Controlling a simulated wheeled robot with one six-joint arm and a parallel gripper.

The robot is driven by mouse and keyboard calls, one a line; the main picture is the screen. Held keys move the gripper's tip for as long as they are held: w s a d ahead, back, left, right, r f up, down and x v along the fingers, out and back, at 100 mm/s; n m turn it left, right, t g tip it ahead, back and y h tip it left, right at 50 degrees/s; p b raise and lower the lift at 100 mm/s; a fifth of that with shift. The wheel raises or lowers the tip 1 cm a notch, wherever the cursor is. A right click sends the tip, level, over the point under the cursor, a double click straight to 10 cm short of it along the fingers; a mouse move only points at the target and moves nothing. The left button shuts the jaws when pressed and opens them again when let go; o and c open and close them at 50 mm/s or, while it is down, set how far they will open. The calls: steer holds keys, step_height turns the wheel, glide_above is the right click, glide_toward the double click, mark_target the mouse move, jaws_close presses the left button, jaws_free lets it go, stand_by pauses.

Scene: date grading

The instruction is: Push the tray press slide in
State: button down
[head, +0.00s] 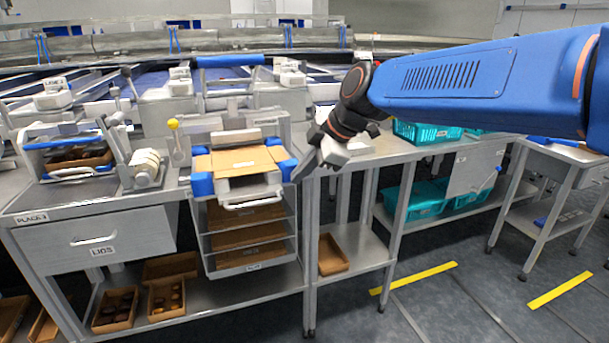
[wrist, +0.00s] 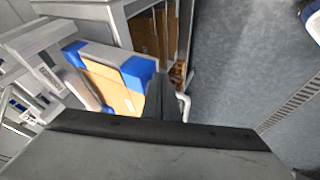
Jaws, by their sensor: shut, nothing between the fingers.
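The tray press slide (head: 245,185) is a pale drawer-like part with blue corner blocks and a white front handle (head: 253,201). It carries a brown cardboard tray (head: 237,159) and juts out toward the bench's front edge from the press frame (head: 228,90). My gripper (head: 304,168) is shut and empty, just right of the slide near its front right blue corner. In the wrist view my gripper (wrist: 160,92) is beside the blue corner of the slide (wrist: 138,72), with the white handle (wrist: 184,106) close on the right. I cannot tell whether they touch.
A yellow-knobbed lever (head: 174,126) stands left of the slide. A rack of brown trays (head: 250,237) is below it. A lower side table (head: 355,255) and teal crates (head: 425,132) are to the right. The floor in front is clear, with yellow strips.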

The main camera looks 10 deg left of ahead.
mark_target(296, 162)
steer(key=shift+w+a, duration=0.1)
stand_by(0.3)
steer(key=shift+w+a, duration=0.6)
steer(key=shift+w, duration=0.35)
steer(key=shift+w+a, duration=0.55)
steer(key=shift+w, duration=0.4)
